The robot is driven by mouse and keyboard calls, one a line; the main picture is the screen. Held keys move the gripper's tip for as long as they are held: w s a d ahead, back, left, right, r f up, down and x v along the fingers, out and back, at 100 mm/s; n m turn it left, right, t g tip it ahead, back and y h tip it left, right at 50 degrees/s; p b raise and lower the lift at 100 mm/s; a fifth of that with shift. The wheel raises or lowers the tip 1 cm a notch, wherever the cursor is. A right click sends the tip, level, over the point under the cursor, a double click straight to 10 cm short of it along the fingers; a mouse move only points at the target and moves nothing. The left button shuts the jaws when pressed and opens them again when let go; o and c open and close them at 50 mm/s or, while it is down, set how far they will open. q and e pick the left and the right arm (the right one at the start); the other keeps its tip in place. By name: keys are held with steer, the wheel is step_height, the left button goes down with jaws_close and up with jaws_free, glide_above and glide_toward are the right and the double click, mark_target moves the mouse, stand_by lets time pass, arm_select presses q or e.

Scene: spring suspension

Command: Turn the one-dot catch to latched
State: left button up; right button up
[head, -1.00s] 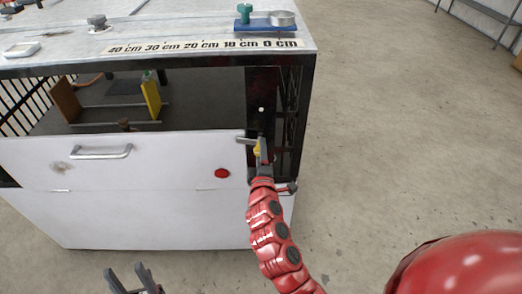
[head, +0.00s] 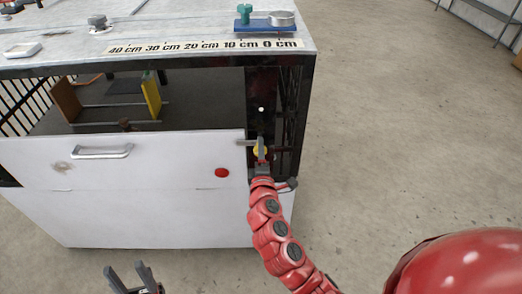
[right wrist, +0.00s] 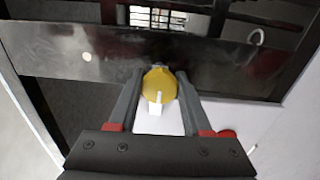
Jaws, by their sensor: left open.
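The one-dot catch has a yellow knob (head: 260,150) on the dark right post of the cabinet, below a single white dot (head: 261,109). In the right wrist view the yellow knob (right wrist: 158,82) has a pale tab that points down in the picture, over a white surface. My right gripper (head: 261,149) is at the catch, with one finger close on each side of the knob (right wrist: 158,75). I cannot tell whether the fingers press on it. The knob is partly hidden in the head view. My left gripper (head: 129,276) is open and empty, low in front of the cabinet.
The white front panel (head: 130,215) has a handle (head: 101,152) and a red spot (head: 222,173). Above it is an open bay with a yellow plate (head: 152,95). A blue block (head: 262,25) lies on the top near a centimetre scale. The floor to the right is clear.

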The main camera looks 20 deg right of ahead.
steer(key=o, duration=0.4)
steer(key=v, duration=1.7)
steer(key=shift+s, duration=0.25)
steer(key=shift+a, duration=0.1)
